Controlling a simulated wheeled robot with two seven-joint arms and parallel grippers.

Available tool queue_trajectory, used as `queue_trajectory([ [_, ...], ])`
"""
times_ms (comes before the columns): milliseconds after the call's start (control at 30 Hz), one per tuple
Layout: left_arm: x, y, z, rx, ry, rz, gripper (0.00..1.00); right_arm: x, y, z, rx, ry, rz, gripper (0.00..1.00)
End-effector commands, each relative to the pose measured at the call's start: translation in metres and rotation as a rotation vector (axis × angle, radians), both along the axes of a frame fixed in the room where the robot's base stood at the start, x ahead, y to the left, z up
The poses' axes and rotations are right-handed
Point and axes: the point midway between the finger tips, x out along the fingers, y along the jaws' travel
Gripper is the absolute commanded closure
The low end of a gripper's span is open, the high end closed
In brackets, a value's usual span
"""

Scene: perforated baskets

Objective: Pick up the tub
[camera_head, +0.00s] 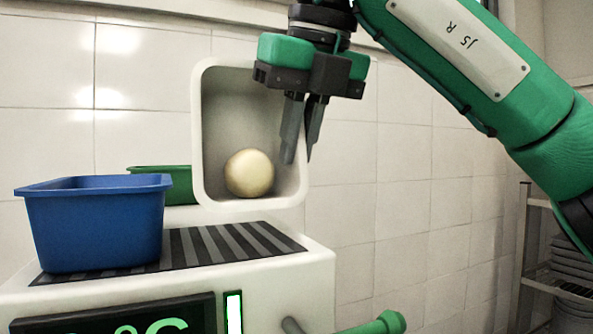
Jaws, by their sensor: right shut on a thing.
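A white tub (208,130) is held up off the surface and tipped so that its open mouth faces me. A pale cream ball (249,173) rests inside it against the lower wall. My right gripper (299,155) comes from above and is shut on the tub's right wall, its fingers pointing down over that wall. A blue tub (95,225) stands upright on the striped top at the left. A green tub (180,187) sits behind it, partly hidden by the blue and white tubs. My left gripper is not in view.
The white machine (270,290) has a dark striped top (230,243), bare right of the blue tub, and a lit display on its front. A green handle-like part (380,324) shows at the bottom edge. A rack with stacked plates (573,268) stands far right, before a tiled wall.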

Motion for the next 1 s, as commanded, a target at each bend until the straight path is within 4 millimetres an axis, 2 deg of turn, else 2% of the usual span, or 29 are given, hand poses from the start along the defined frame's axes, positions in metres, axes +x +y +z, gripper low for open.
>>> queue_trajectory([
  [200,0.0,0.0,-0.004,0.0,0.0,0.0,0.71,-0.002,0.0,0.053,0.005,-0.007,-0.006,1.0],
  [433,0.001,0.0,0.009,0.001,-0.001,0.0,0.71,-0.001,0.0,0.111,0.003,-0.006,-0.006,1.0],
  [600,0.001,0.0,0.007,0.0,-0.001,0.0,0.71,-0.002,0.0,0.136,0.003,-0.006,-0.006,1.0],
  [1000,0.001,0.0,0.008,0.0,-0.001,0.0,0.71,0.001,0.001,0.155,-0.003,0.006,-0.002,1.0],
])
